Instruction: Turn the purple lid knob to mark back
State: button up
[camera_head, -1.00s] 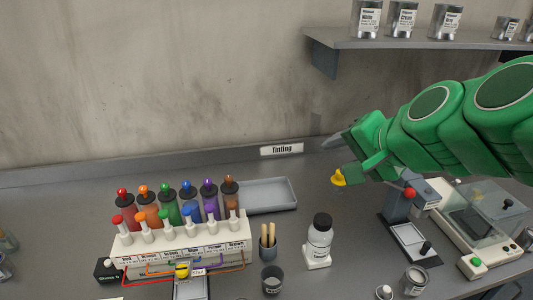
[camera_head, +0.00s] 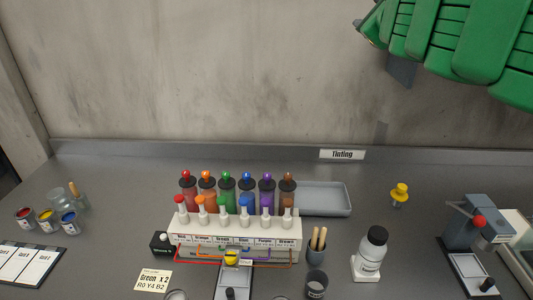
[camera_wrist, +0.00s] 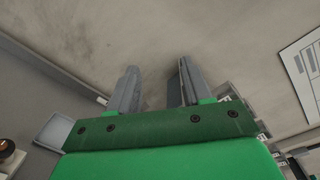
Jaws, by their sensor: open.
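The purple lid knob (camera_head: 266,177) sits on top of the purple canister (camera_head: 266,191) in the head view. The canister stands in the back row of the tinting dispenser, between the blue and brown ones. The knob's marks are too small to read. My gripper is open and empty in the wrist view (camera_wrist: 158,88), its two grey fingers apart in front of the wall. In the head view my green arm is high at the upper right, well away from the knob, and the fingers cannot be made out there.
Knobbed canisters (camera_head: 228,189) crowd the purple one, with white-bodied taps (camera_head: 223,216) in front. A grey tray (camera_head: 325,198) lies right of the dispenser. A white bottle (camera_head: 370,255), a stick cup (camera_head: 316,247) and a yellow-topped item (camera_head: 399,192) stand further right. The wall is close behind.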

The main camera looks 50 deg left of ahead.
jog(key=w+a+f+m+h, duration=0.1)
jog(key=a+f+m+h, duration=0.25)
jog(key=m, duration=0.25)
jog(key=m+g+h, duration=0.7)
jog(key=m+g, duration=0.1)
send_near(267, 175)
jog(key=f, duration=0.1)
jog(key=shift+x, duration=4.15)
jog(key=shift+w+a+r, duration=0.1)
jog(key=shift+w+a, duration=0.05)
jog(key=shift+c, duration=0.4)
grip_shut()
